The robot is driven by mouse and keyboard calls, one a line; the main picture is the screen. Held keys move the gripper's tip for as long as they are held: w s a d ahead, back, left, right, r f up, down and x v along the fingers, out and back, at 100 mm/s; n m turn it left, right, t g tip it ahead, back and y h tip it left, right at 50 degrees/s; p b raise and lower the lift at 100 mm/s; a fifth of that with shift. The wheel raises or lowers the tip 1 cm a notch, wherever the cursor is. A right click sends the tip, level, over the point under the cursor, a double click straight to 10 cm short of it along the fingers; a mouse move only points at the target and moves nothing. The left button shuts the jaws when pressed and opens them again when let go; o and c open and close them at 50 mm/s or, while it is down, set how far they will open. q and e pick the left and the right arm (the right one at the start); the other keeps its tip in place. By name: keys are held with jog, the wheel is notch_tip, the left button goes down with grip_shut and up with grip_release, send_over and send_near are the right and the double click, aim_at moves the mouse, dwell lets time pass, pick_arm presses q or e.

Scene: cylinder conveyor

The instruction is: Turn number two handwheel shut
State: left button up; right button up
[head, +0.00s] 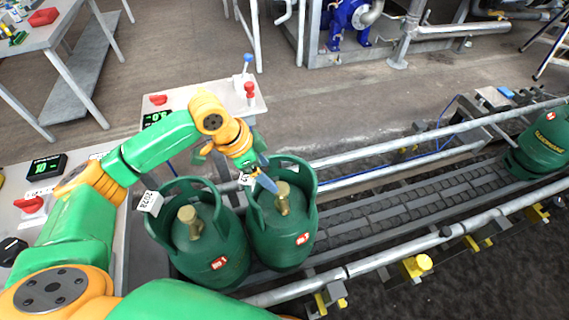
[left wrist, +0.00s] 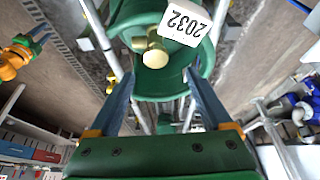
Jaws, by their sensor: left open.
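Two green gas cylinders stand side by side on the conveyor. The left one (head: 222,245) has a brass valve (head: 189,217) and a white tag that seems to read 2028 (head: 149,203). The right one (head: 287,240) has a brass valve (head: 283,198). My left gripper (head: 265,172) is open above the right cylinder's collar. No touch is clear. My right gripper (left wrist: 38,40) shows at that view's left edge; its jaws are unclear.
A third green cylinder (head: 542,142) stands far right on the roller conveyor (head: 400,205), between metal guide rails. Behind the cylinders is a bench with a green display (head: 157,118) and red and blue knobbed levers. Another display (head: 47,165) lies left. The middle rollers are clear.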

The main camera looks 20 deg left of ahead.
aim_at(281, 190)
pick_arm(q)
jog(key=x, duration=0.2)
jog(key=s+x, duration=0.1)
jog(key=x, duration=0.2)
jog(key=shift+d+f, duration=0.2)
jog(key=shift+f, duration=0.05)
jog(key=shift+w+d+f, duration=0.1)
jog(key=shift+f, duration=0.25)
jog(key=shift+w+f, duration=0.25)
jog(key=shift+s+r, duration=0.1)
grip_shut()
pick_arm(e)
jog(key=shift+s+f, duration=0.1)
jog(key=shift+s, duration=0.3)
